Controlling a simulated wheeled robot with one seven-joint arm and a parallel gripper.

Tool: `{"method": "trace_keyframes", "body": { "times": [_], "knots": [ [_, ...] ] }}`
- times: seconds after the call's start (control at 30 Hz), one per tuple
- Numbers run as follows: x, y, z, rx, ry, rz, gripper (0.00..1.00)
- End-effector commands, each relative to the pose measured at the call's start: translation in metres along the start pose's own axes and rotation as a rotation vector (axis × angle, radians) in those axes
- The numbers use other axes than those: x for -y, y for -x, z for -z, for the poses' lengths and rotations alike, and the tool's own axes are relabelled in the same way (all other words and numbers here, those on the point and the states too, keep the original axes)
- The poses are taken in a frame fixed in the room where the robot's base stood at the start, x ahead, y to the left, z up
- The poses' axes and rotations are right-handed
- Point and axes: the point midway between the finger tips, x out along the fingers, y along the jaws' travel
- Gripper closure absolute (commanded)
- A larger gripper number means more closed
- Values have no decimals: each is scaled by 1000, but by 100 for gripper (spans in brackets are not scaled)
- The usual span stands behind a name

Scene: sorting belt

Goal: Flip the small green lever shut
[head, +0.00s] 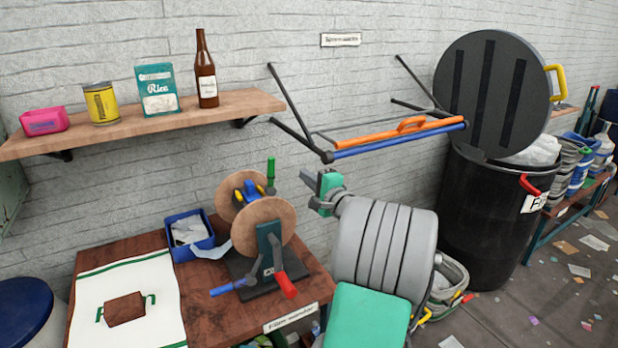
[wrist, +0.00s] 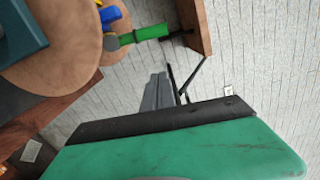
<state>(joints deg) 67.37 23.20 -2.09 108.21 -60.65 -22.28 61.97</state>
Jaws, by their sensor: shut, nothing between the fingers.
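The small green lever (head: 271,172) stands upright at the top of a reel device (head: 270,256) on the wooden bench, just behind the right edge of a round wooden disc. In the wrist view the lever (wrist: 143,34) lies nearly level at the top, its grey pivot end beside the discs. My gripper (head: 313,190) is to the right of the lever and the discs, at about their height, apart from both. In the wrist view my gripper (wrist: 163,82) shows shut and empty, with clear space between it and the lever.
The device has blue (head: 228,288) and red (head: 286,285) handles at its front. A blue bin (head: 190,250) and a white mat (head: 105,277) are to its left. A loaded shelf (head: 225,104) hangs above. A black barrel (head: 480,240) with raised lid stands right.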

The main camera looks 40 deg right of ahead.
Motion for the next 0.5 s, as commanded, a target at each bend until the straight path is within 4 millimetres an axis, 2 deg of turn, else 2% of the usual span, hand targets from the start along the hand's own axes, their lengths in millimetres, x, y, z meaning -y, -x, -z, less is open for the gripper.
{"method": "trace_keyframes", "body": {
  "times": [0.03, 0.23, 0.3, 0.5],
  "knots": [
    [2, -12, -2, 4, 0, -2, 100],
    [2, -56, -2, 3, 0, -2, 100],
    [4, -57, -18, 4, -1, -1, 100],
    [1, -61, -37, 1, 0, -2, 100]
  ]
}}
